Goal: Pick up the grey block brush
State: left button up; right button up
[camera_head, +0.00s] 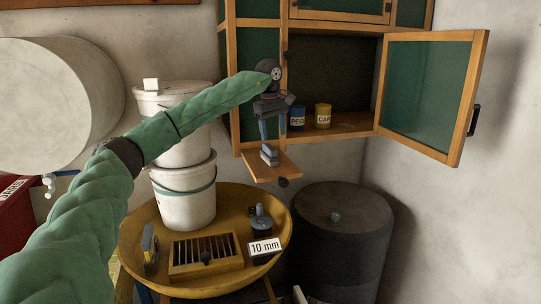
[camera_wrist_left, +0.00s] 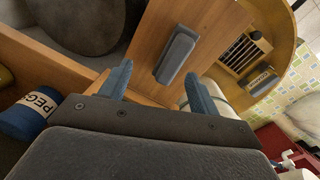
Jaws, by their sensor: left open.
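The grey block brush (camera_head: 270,153) lies on a small wooden flap that juts out below the open cabinet. In the left wrist view the brush (camera_wrist_left: 177,55) is a long grey block lying flat on the board, beyond the fingertips. My left gripper (camera_head: 270,131) points down above the brush in the head view. In the left wrist view its two blue-grey fingers (camera_wrist_left: 157,86) are apart, with nothing between the tips. The brush seems apart from the fingers. Its underside is hidden. My right gripper is not in view.
The cabinet door (camera_head: 427,95) stands open at right. A blue tin (camera_head: 297,118) and yellow tin (camera_head: 323,116) stand inside the cabinet. Below are a round wooden tray (camera_head: 205,286) with a slatted box (camera_head: 206,254), stacked white buckets (camera_head: 187,206) and a dark barrel (camera_head: 343,240).

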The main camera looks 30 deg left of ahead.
aim_at(269, 146)
pick_arm(q)
jog(key=shift+s+a+m+g, duration=0.25)
jog(key=shift+s+m+g, duration=0.25)
jog(key=shift+s, duration=0.35)
jog(key=shift+s+r+m, duration=0.1)
jog(key=shift+s+m, duration=0.15)
jog(key=shift+m, duration=0.15)
jog(key=shift+w, duration=0.1)
jog(key=shift+w+f+m, duration=0.1)
jog(key=shift+f+m, duration=0.2)
jog(key=shift+f, duration=0.15)
jog(key=shift+a+f+p, duration=0.1)
jog(key=shift+f+p, duration=0.4)
jog(key=shift+f, duration=0.6)
jog(key=f+p, duration=0.3)
jog(key=shift+w+f, duration=0.25)
jog(key=shift+f, duration=0.7)
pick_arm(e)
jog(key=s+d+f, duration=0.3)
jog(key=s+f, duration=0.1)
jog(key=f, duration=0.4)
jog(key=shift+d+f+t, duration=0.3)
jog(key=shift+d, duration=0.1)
